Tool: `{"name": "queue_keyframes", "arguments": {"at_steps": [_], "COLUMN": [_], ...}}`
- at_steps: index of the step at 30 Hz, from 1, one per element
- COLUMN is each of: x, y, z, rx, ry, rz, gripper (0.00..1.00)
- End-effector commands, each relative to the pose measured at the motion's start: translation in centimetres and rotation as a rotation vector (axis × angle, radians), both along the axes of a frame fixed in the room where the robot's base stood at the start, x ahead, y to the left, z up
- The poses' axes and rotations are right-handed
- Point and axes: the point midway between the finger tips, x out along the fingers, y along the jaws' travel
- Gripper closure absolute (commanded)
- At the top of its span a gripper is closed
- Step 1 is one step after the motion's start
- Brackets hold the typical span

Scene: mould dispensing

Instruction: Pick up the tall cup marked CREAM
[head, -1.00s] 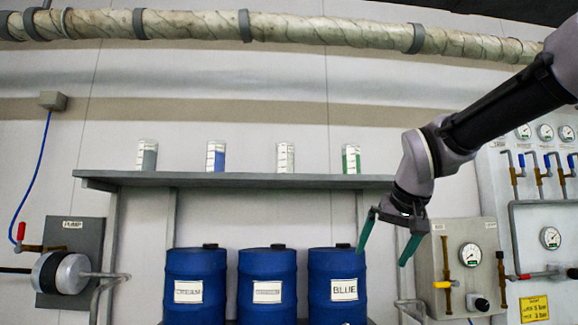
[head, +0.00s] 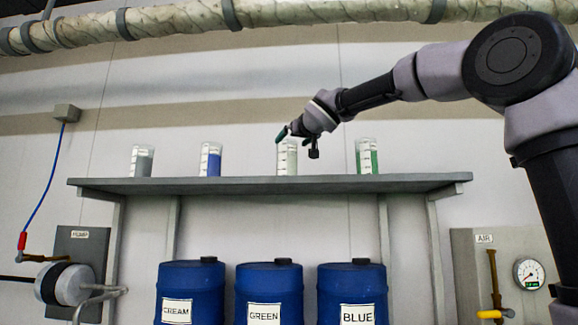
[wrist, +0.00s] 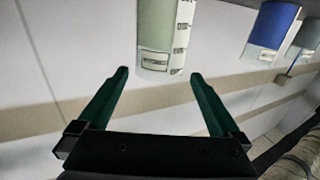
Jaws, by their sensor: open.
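A tall clear cup with pale cream-coloured contents (head: 287,160) stands upright on the shelf, third from the left. I cannot read the marking on it. My gripper (head: 294,137) is open and empty at the height of this cup's upper part, partly overlapping it in the head view. In the wrist view, which looks upside down, the pale cup (wrist: 166,35) lies just beyond the two green fingertips (wrist: 159,72), roughly in line with the gap between them. The fingers do not appear to touch it.
The grey shelf (head: 230,186) also holds a grey-filled cup (head: 142,161), a blue-filled cup (head: 211,160) and a green-filled cup (head: 367,158). The blue one also shows in the wrist view (wrist: 269,27). Blue drums, including one labelled CREAM (head: 189,288), stand below.

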Motion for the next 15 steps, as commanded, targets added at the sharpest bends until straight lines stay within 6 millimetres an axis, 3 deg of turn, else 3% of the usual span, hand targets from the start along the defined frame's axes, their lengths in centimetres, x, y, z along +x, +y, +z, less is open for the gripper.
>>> {"name": "queue_keyframes", "arguments": {"at_steps": [7,15], "x": [1.9,5.3], "y": [0.7,1.9], "z": [0.0,0.3], "rx": [0.000,0.001], "ry": [0.001,0.000], "rz": [-0.002,-0.004], "gripper": [0.00,0.00]}}
